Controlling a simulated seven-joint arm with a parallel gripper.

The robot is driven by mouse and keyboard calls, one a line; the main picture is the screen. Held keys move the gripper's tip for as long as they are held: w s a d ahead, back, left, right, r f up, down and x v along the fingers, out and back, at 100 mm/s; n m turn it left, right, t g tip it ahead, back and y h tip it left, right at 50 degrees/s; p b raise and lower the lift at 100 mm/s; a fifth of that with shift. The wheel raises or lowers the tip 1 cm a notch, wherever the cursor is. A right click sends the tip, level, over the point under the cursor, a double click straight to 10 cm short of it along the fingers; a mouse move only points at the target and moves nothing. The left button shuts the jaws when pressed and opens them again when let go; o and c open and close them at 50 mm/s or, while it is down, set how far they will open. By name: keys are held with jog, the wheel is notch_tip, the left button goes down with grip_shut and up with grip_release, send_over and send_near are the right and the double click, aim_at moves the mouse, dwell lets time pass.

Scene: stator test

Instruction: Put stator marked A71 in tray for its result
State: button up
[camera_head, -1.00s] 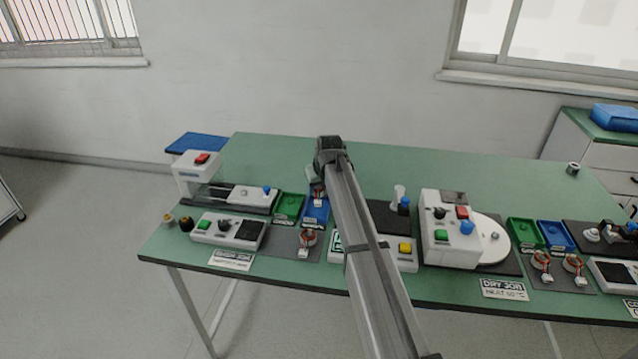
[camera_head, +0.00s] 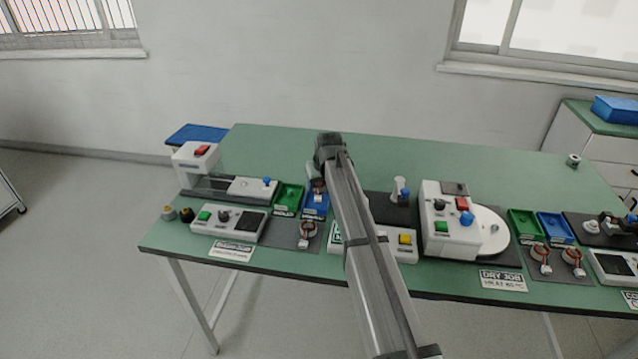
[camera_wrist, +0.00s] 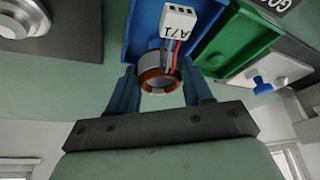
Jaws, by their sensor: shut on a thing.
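The stator marked A71 (camera_wrist: 158,82) is a copper-wound ring with a white connector on coloured wires; the connector shows its mark in the wrist view. My gripper (camera_wrist: 160,76) is shut on the ring between its two blue fingers. In the head view my gripper (camera_head: 319,178) is at the left station, at the blue tray (camera_head: 315,211). In the wrist view the blue tray (camera_wrist: 143,38) lies behind the stator; whether they touch I cannot tell. The green tray (camera_head: 289,199) stands just left of the blue one; it also shows in the wrist view (camera_wrist: 232,45).
Another stator (camera_head: 307,233) lies on the grey mat in front of the trays. A white press-like tester (camera_head: 197,165) stands left, a control box (camera_head: 228,226) in front of it. My arm hides part of the middle station. The table's back is clear.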

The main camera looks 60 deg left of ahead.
jog(key=shift+f, duration=1.4)
dwell(0.4)
jog(key=o, duration=1.3)
jog(key=shift+d, duration=0.1)
jog(key=shift+c, duration=0.2)
jog(key=shift+o, duration=0.3)
notch_tip(320, 180, up, 8)
jog(key=shift+d, duration=0.35)
jog(key=w+d+r+m, duration=0.1)
jog(key=w+d+r, duration=0.3)
jog(key=w+d, duration=0.5)
jog(key=f, duration=1)
jog(key=shift+w+d+f, duration=0.1)
jog(key=shift+w+d, duration=0.1)
jog(key=s+d+v, duration=0.1)
jog(key=v, duration=1.3)
jog(key=w+d+m+t, duration=0.3)
jog(key=w+d, duration=0.3)
jog(key=w, duration=0.6)
jog(key=shift+w+r+m, duration=0.4)
jog(key=shift+r+m, duration=0.1)
jog(key=shift+d, duration=0.1)
